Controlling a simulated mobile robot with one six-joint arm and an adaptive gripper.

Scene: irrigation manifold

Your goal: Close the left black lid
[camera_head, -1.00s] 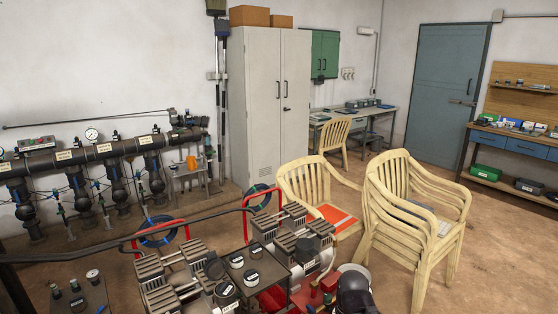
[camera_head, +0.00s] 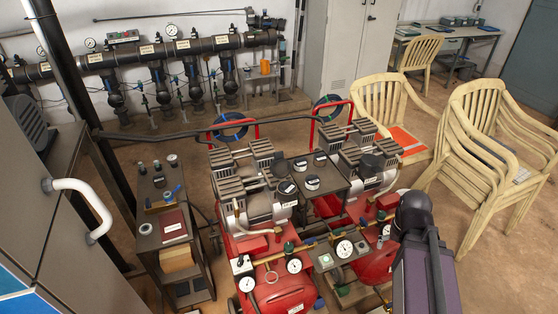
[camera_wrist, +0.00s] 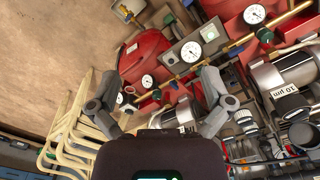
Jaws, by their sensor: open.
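Two red compressors stand in the middle of the head view. A round black cap (camera_head: 287,188) sits on the left compressor (camera_head: 268,290), and another black cap (camera_head: 372,161) is on the right one. Several dark round pieces with white labels (camera_head: 312,182) stand on the plate between them. I cannot tell which of these is the left black lid, nor whether it is open. My gripper (camera_wrist: 160,98) is open and empty in the wrist view, its fingers spread above the gauges and red tanks (camera_wrist: 145,55). In the head view only my arm shows, at lower right.
A small dark cart (camera_head: 150,240) with tools stands left of the compressors. A grey cabinet with a white handle (camera_head: 82,207) fills the near left. Black pipework (camera_head: 150,50) runs along the wall. Stacked cream chairs (camera_head: 490,150) stand at right. Brown floor is open behind the compressors.

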